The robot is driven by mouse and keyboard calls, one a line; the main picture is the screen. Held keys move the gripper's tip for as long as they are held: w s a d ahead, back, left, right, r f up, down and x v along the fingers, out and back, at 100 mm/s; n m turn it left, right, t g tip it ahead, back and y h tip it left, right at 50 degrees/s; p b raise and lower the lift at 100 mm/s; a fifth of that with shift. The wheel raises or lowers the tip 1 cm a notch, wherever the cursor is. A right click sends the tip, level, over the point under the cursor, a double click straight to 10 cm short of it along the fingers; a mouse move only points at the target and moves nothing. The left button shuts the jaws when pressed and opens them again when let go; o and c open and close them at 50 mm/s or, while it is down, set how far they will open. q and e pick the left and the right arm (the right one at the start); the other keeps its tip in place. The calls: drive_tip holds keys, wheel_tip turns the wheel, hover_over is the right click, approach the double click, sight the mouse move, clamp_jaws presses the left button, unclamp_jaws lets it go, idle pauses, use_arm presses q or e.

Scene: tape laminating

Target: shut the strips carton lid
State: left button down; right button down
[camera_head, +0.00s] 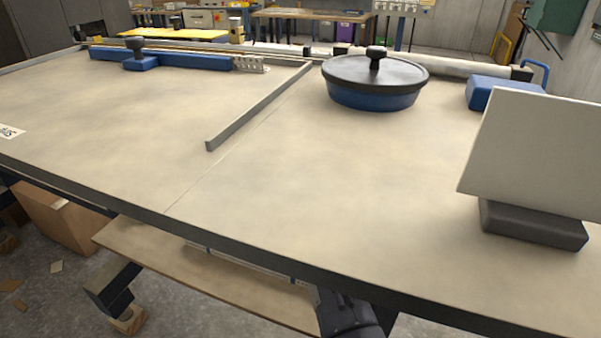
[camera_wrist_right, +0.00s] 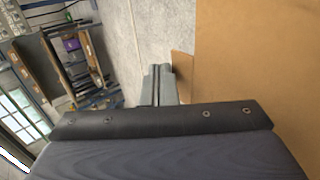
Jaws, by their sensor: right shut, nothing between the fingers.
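A brown cardboard box (camera_head: 62,218) stands on the floor below the table's left front edge. It is partly hidden by the table, and I cannot tell whether it is the strips carton or how its lid stands. In the right wrist view my right gripper (camera_wrist_right: 159,86) has its grey fingers together, with nothing between them. A plain tan panel (camera_wrist_right: 250,70) fills the right of that view, beside the fingers; I cannot tell what it belongs to. A dark part at the bottom of the head view is cut off. My left gripper is in neither view.
The beige table (camera_head: 310,190) has wide clear room in its middle. A blue pot with a dark lid (camera_head: 373,80), a long blue bar (camera_head: 190,60) and a tilted pale board (camera_head: 540,150) stand on it. A wooden shelf (camera_head: 210,275) runs below its front edge.

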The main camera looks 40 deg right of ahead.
drive_tip(key=shift+r, duration=0.1)
idle(0.4)
drive_tip(key=shift+s+a+r, duration=0.15)
drive_tip(key=shift+a+r, duration=0.25)
drive_tip(key=shift+a, duration=0.1)
drive_tip(key=v, duration=0.5)
drive_tip(key=shift+s+a+r, duration=0.15)
drive_tip(key=shift+a, duration=0.05)
drive_tip(key=shift+s+a+r, duration=0.2)
drive_tip(key=shift+s+a, duration=0.05)
